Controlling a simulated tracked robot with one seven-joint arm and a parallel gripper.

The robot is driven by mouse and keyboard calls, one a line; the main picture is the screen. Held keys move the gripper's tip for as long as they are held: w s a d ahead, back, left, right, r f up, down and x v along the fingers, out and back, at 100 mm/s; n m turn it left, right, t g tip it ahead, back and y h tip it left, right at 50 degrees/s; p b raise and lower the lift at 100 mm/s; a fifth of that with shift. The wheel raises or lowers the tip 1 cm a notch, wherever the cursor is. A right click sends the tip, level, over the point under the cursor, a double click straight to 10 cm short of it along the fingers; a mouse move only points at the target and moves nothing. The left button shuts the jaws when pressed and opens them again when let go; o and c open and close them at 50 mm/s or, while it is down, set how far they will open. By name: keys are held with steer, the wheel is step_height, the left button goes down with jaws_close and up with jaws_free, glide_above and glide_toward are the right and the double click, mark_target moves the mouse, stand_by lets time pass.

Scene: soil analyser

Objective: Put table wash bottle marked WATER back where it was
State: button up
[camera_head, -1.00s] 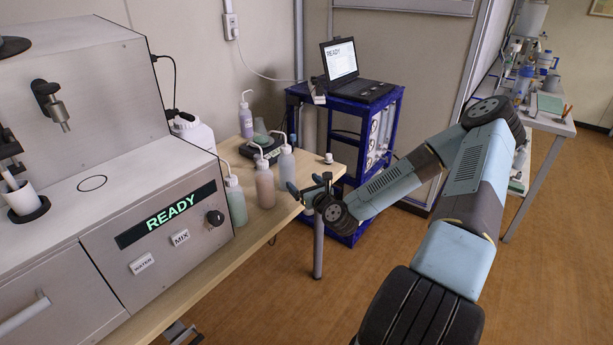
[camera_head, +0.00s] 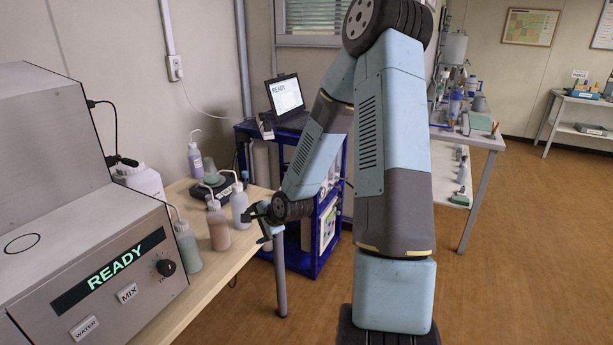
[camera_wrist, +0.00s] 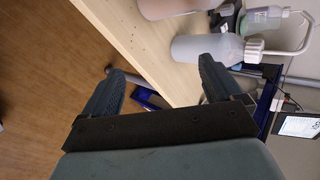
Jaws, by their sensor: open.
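A pale translucent wash bottle (camera_head: 239,207) with a white cap and bent spout stands upright near the table's far right edge. In the wrist view this pale bottle (camera_wrist: 192,47) lies just beyond my right-hand finger. No WATER marking is readable on any bottle. A pinkish bottle (camera_head: 218,232), a green bottle (camera_head: 188,250) and a purple bottle (camera_head: 194,162) also stand on the table. My gripper (camera_head: 259,222) is open and empty at the table edge, right of the pale bottle. Its fingers (camera_wrist: 160,72) are spread apart in the wrist view.
The analyser (camera_head: 110,275) reads READY and fills the left. A dark device (camera_head: 213,190) with a greenish item sits behind the bottles. A blue-framed cart (camera_head: 326,215) with a laptop (camera_head: 286,98) stands behind my arm. The floor on the right is clear.

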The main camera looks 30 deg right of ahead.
steer(key=s+d+r+n+g+h, duration=0.1)
steer(key=s+r+n+h, duration=0.1)
steer(key=s+r+n, duration=0.6)
steer(key=s+d+r+n+g+h, duration=0.1)
steer(key=s+r+h, duration=0.25)
steer(key=r, duration=0.85)
steer(key=s+r+n+y, duration=0.1)
steer(key=s+r+n, duration=0.2)
steer(key=s, duration=0.6)
steer(key=s+r+n+g+y, duration=0.1)
steer(key=s+r+n, duration=0.2)
steer(key=s+r, duration=0.5)
steer(key=shift+s+a+r+n, duration=0.15)
steer(key=shift+s+a+n, duration=0.2)
steer(key=shift+s, duration=0.85)
